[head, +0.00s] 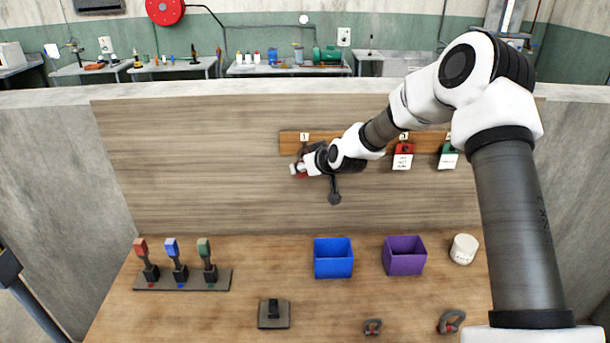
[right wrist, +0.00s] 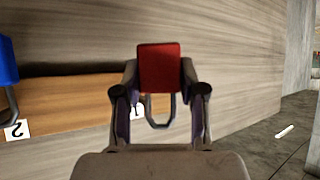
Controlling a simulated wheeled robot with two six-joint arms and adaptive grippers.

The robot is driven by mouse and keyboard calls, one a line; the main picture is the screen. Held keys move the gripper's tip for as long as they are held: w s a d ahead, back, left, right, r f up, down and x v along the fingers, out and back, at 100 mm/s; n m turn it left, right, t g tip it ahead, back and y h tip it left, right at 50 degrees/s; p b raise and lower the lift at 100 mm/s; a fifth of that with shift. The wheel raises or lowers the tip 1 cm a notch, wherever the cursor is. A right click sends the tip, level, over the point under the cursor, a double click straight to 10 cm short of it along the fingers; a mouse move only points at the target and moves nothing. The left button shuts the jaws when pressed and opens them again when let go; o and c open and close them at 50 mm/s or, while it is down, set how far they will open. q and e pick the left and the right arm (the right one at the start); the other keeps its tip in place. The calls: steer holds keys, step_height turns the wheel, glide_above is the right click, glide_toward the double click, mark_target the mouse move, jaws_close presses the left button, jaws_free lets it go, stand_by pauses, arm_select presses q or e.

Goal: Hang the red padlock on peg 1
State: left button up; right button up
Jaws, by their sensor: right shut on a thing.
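My right gripper (head: 304,167) is at the left end of the wooden peg board (head: 290,143), beside the label 1 (head: 305,137). In the right wrist view my right gripper (right wrist: 159,100) is shut on the red padlock (right wrist: 159,66). The padlock's body is between the fingertips, and its metal shackle points towards the board and the label 1 (right wrist: 137,110). I cannot tell whether the shackle is around peg 1 or only in front of it. A blue padlock (right wrist: 6,62) hangs near the label 2 (right wrist: 14,130). My left gripper is not in view.
Red (head: 403,156) and green (head: 448,157) tags hang further right on the board. My right arm hides part of the board.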

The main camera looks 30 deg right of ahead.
steer(key=shift+d, duration=0.15)
steer(key=shift+w+d+b, duration=0.1)
steer(key=shift+d+b, duration=0.1)
steer(key=shift+b, duration=0.35)
steer(key=w+d, duration=0.1)
steer(key=w, duration=0.2)
steer(key=shift+d+f, duration=0.1)
steer(key=shift+d, duration=0.25)
